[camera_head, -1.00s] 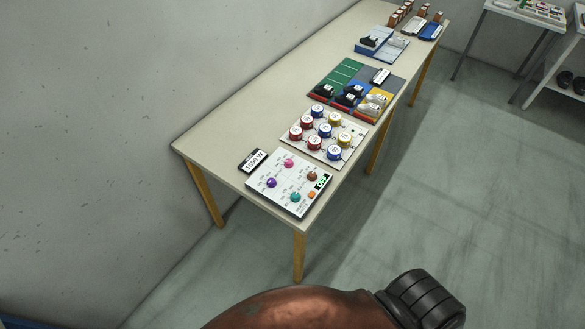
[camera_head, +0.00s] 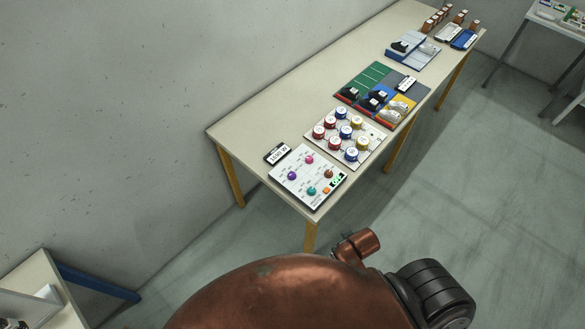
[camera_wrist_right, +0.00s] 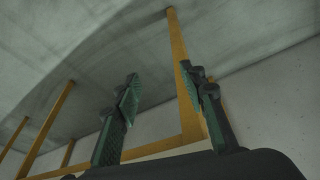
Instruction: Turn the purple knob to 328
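The purple knob (camera_head: 292,176) is on the left side of a white control panel (camera_head: 325,196) at the near end of the long table. The panel also carries a pink, a brown and a teal knob, an orange button and a small green-lit display (camera_head: 337,181). The purple knob's pointer and scale are too small to read. My right gripper (camera_wrist_right: 163,92) shows in the right wrist view with its two fingers apart and nothing between them. It is away from the panel, with table legs and floor behind it. My left gripper is not in view.
A small black-framed sign (camera_head: 277,153) stands behind the panel. A board of red, blue and yellow round pieces (camera_head: 344,153) lies beside it. Shoes on a coloured mat (camera_head: 351,73) are farther along. Another table (camera_head: 38,272) is at the lower left.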

